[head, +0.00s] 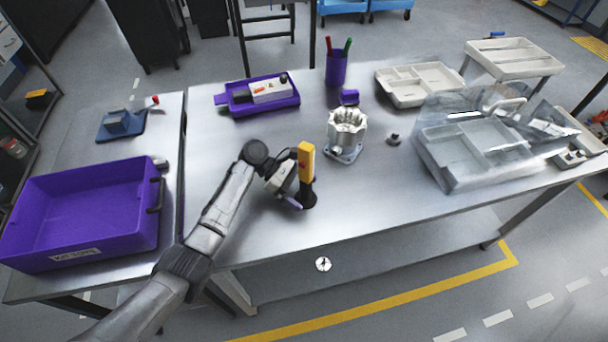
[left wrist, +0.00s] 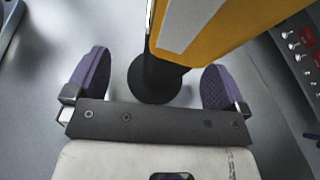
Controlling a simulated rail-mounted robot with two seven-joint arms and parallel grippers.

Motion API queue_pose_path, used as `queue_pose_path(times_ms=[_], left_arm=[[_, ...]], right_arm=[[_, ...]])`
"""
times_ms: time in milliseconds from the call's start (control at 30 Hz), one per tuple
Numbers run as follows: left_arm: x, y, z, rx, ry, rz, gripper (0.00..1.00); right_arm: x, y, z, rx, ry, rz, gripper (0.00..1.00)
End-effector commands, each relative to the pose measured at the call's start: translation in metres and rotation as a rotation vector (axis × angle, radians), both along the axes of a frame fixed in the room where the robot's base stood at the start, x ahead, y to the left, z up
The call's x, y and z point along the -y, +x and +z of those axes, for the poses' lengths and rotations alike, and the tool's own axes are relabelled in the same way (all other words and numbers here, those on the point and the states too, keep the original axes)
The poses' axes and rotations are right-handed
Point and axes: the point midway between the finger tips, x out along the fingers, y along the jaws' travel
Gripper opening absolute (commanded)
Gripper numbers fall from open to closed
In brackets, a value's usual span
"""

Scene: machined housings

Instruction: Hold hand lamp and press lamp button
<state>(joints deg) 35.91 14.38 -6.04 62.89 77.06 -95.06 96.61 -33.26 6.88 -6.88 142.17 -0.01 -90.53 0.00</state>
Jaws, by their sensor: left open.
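The hand lamp (head: 306,163) has a yellow upper part and a black lower part, and stands upright on the steel table. In the left wrist view the lamp (left wrist: 225,32) shows its yellow body with a pale strip, above a black stem and round black base. My left gripper (head: 291,194) is beside the lamp's lower part. In the left wrist view its two purple fingers are spread, with the black lower part between them (left wrist: 152,82); a gap shows on each side. I cannot make out the lamp button clearly. My right gripper is not in view.
A metal housing (head: 346,132) stands right of the lamp, with a small dark part (head: 393,139) beyond. A purple tray (head: 232,107) and a purple pen cup (head: 336,70) are behind. Pale trays (head: 440,165) fill the right. A purple tote (head: 80,207) is at left. The table's front is clear.

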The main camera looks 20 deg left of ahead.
Motion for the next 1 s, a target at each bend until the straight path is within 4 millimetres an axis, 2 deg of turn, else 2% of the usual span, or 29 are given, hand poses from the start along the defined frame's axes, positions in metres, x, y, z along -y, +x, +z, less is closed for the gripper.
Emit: queue_pose_path(times_ms=[300, 1000], left_arm=[[0.001, 0.0, -0.0009, 0.0, 0.0, 0.0, 1.0], [0.0007, 0.0001, -0.0005, 0.0, 0.0, 0.0, 0.33]], right_arm=[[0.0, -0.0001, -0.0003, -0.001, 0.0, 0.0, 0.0], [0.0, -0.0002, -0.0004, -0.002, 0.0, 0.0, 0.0]])
